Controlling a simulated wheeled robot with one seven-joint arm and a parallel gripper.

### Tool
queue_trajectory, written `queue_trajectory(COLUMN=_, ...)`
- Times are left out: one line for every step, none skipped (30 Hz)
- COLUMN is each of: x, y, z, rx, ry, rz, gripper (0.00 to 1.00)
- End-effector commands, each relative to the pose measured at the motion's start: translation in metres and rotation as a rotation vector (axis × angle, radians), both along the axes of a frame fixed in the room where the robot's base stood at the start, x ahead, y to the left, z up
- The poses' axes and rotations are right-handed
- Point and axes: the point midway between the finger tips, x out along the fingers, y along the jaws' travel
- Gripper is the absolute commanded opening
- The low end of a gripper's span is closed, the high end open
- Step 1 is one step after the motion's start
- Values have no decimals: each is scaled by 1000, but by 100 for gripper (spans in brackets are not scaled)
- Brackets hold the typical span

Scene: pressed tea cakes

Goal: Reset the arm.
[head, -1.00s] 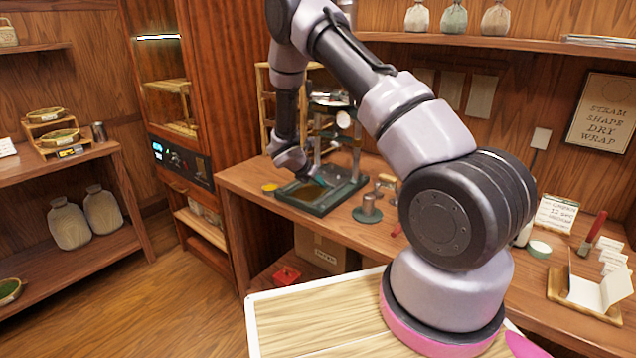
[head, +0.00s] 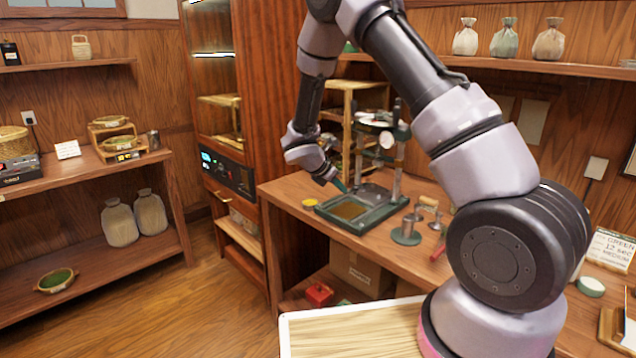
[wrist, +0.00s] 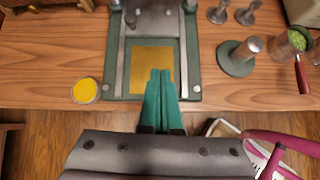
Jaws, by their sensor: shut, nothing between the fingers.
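My gripper shows in the wrist view (wrist: 161,78) with its green fingers together and nothing between them. It is above the front edge of the press on the workbench. In the head view my gripper (head: 341,186) hangs from the bent arm at the near left side of the press. The press (head: 372,220) has a dark green base and a gold square plate (wrist: 151,70).
A small yellow dish (wrist: 84,91) stands left of the press. A metal cylinder on a round green base (wrist: 238,58) stands to its right. The wooden workbench (head: 290,189) runs along the wall beside a tall cabinet (head: 268,80). The floor at left is clear.

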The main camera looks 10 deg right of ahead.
Motion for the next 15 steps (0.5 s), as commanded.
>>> queue_trajectory(x=-3, y=-6, z=17, rx=35, ry=-30, rz=-55, gripper=0)
queue_trajectory(x=-6, y=-11, z=28, rx=62, ry=-51, rz=-98, gripper=0)
queue_trajectory(x=-11, y=-17, z=44, rx=103, ry=-82, rz=-165, gripper=0)
queue_trajectory(x=-17, y=-22, z=57, rx=137, ry=-107, rz=-219, gripper=0)
queue_trajectory(x=-23, y=-28, z=70, rx=174, ry=-135, rz=-280, gripper=0)
queue_trajectory(x=-32, y=-35, z=87, rx=225, ry=-170, rz=-362, gripper=0)
queue_trajectory(x=-39, y=-40, z=100, rx=264, ry=-197, rz=-423, gripper=0)
queue_trajectory(x=-47, y=-45, z=112, rx=303, ry=-223, rz=-484, gripper=0)
queue_trajectory(x=-57, y=-50, z=127, rx=355, ry=-257, rz=-564, gripper=0)
queue_trajectory(x=-65, y=-54, z=138, rx=394, ry=-283, rz=-623, gripper=0)
queue_trajectory(x=-73, y=-58, z=150, rx=433, ry=-307, rz=-681, gripper=0)
queue_trajectory(x=-85, y=-62, z=163, rx=485, ry=-339, rz=-760, gripper=0)
queue_trajectory(x=-94, y=-65, z=174, rx=525, ry=-363, rz=-817, gripper=0)
queue_trajectory(x=-103, y=-68, z=183, rx=565, ry=-385, rz=-875, gripper=0)
queue_trajectory(x=-115, y=-71, z=196, rx=618, ry=-414, rz=-952, gripper=0)
